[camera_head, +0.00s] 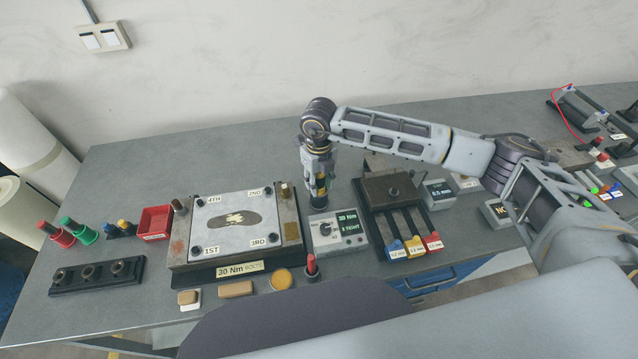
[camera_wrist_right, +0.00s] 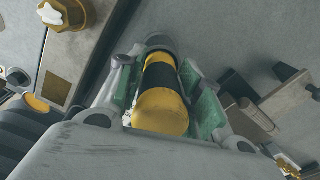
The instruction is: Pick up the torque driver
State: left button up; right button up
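The torque driver, a yellow and black cylinder (camera_head: 320,190), stands upright on the table between the bolt fixture and the slotted block. In the right wrist view the driver (camera_wrist_right: 163,100) lies between the two green-padded fingers. My right gripper (camera_head: 318,180) comes down over it from above; its fingers (camera_wrist_right: 165,80) flank the driver closely on both sides. Whether the pads press on it cannot be told. The driver's lower end seems to be at table level. My left gripper is not in view.
Left of the driver is the fixture (camera_head: 178,255) with a white insole plate (camera_head: 205,215). A grey torque display box (camera_head: 338,238) stands just in front. The slotted block (camera_head: 395,188) is close on the right. A red bin (camera_head: 155,222) and red and green handled tools are further left.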

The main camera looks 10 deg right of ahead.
grip_shut()
jog(key=shift+r, duration=0.1)
jog(key=shift+r+b, duration=1.05)
jog(key=shift+r, duration=3.9)
